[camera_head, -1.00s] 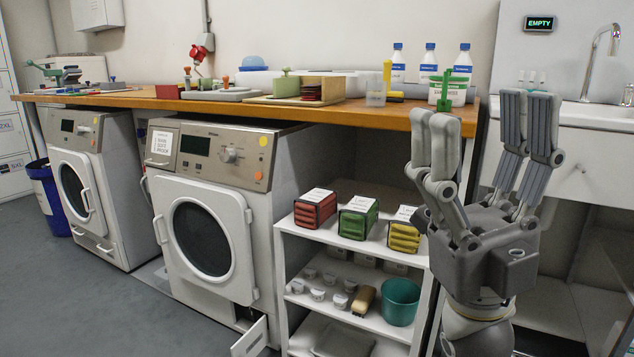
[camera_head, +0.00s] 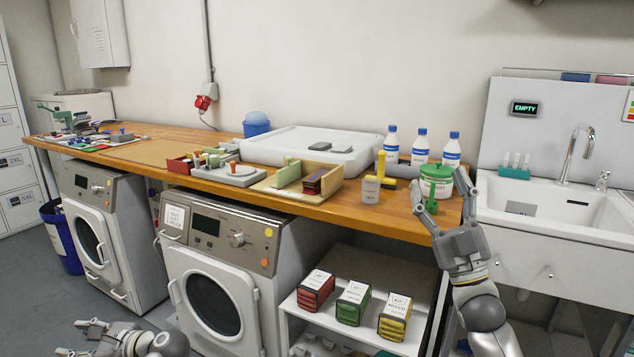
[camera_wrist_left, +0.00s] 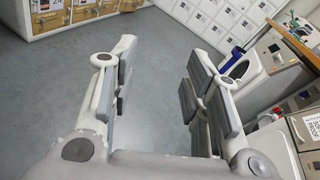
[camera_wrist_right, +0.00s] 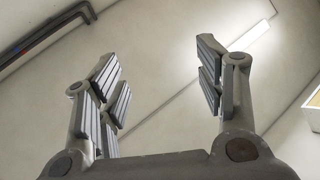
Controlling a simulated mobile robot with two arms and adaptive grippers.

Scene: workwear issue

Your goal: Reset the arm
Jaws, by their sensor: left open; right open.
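My right gripper (camera_head: 444,205) is open and raised at the right, in front of the counter's right end, overlapping the white tub with the green top (camera_head: 436,183) in the head view. Its fingers point upward. In the right wrist view the right gripper (camera_wrist_right: 165,85) is empty, with only wall and ceiling behind it. My left gripper (camera_head: 75,337) is low at the bottom left of the head view, in front of the washing machines. In the left wrist view the left gripper (camera_wrist_left: 155,85) is open and empty, with grey floor between its fingers.
A wooden counter (camera_head: 330,208) runs along the wall above two washing machines (camera_head: 212,262), with trays and bottles (camera_head: 391,145) on it. A shelf with red, green and yellow packs (camera_head: 353,303) stands below. A sink (camera_head: 545,205) is at the right.

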